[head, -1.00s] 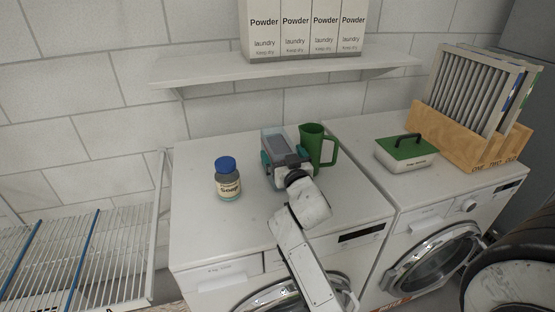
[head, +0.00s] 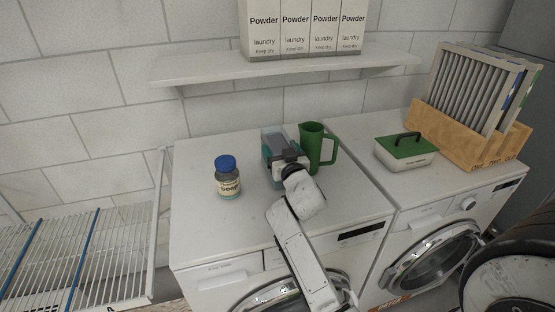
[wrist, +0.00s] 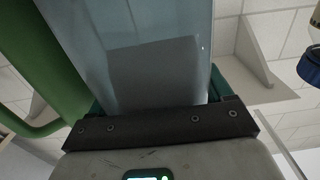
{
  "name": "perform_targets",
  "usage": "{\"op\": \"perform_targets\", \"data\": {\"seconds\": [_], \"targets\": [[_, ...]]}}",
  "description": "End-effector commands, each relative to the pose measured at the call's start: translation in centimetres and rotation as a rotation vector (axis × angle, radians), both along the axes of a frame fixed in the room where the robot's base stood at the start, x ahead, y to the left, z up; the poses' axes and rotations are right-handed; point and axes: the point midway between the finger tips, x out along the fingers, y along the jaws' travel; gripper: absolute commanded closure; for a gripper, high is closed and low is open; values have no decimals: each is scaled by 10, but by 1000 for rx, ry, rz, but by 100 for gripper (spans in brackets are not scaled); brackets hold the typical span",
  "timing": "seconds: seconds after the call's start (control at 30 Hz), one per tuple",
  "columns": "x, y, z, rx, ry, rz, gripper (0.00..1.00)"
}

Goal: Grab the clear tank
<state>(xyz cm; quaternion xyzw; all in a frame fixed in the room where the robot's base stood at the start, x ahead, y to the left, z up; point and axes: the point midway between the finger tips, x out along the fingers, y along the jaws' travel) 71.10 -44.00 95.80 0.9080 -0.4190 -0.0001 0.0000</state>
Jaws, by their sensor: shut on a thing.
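The clear tank (head: 273,138) is a see-through, bluish box on top of the left washing machine, just left of the green jug. My gripper (head: 284,162) is at its near side, with teal fingers on both sides of it. In the wrist view the tank (wrist: 150,60) fills the middle, between the fingers of my gripper (wrist: 160,108), which is shut on it. My gripper hides the tank's lower near part, and I cannot tell whether its base touches the machine top.
A green jug (head: 312,146) stands close on the tank's right. A blue-capped soap jar (head: 228,180) stands to the left. A shelf (head: 200,72) with powder boxes (head: 297,28) hangs above. A green-lidded box (head: 405,152) and a wooden crate (head: 450,142) stand on the right machine.

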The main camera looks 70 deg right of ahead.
Motion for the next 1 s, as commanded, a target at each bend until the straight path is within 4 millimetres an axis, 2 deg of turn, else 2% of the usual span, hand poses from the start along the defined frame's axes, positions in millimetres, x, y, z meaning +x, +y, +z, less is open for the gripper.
{"op": "perform_targets", "data": {"seconds": [0.07, 0.5, 1.0], "targets": [[0, 0, 0, 0, 0, 0, 59], [0, 0, 0, 0, 0, 0, 100], [1, 0, 9, -9, -8, 1, 100]]}}
